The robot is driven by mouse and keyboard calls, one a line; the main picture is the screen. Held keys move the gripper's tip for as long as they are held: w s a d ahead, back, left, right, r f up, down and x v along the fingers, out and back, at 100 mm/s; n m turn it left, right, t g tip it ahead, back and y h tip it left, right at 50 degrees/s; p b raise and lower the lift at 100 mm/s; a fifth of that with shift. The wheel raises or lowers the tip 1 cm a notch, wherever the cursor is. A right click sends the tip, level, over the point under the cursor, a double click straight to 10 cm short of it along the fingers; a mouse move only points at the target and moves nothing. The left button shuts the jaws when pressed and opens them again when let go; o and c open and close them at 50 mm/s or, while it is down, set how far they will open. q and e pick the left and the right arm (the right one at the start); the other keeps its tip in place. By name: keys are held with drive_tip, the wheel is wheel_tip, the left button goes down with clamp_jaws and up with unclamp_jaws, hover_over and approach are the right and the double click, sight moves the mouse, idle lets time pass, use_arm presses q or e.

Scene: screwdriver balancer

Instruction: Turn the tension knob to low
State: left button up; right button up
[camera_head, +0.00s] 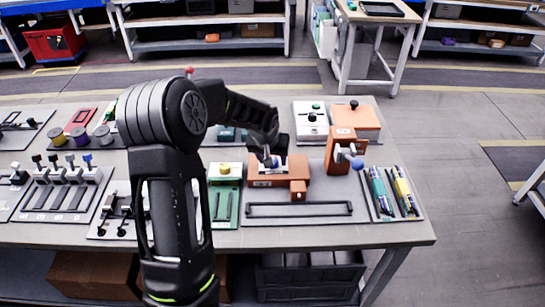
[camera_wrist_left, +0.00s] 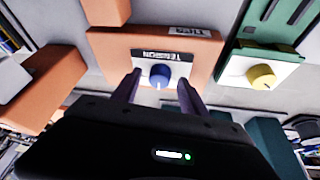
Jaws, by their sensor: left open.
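The tension knob (camera_wrist_left: 159,76) is a small blue dial on a white plate, on the face of an orange block (camera_wrist_left: 205,48) with an upside-down TENSION label (camera_wrist_left: 163,56) in the left wrist view. A thin light mark shows on the knob's side toward me. My left gripper (camera_wrist_left: 158,92) is open, one finger on each side of the knob; whether they touch it I cannot tell. In the head view my left gripper (camera_head: 270,158) is over the orange block (camera_head: 267,182), and my arm hides part of the area. My right gripper is not in view.
A yellow knob (camera_wrist_left: 261,77) on a green panel is beside the orange block; it also shows in the head view (camera_head: 225,169). An orange upright (camera_head: 340,150) with a blue ball (camera_head: 357,164) stands right. A screwdriver tray (camera_head: 389,193) lies at the table's right edge.

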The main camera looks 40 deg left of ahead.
use_arm(q)
drive_tip(key=shift+f, duration=0.1)
drive_tip(key=shift+c, duration=0.4)
clamp_jaws()
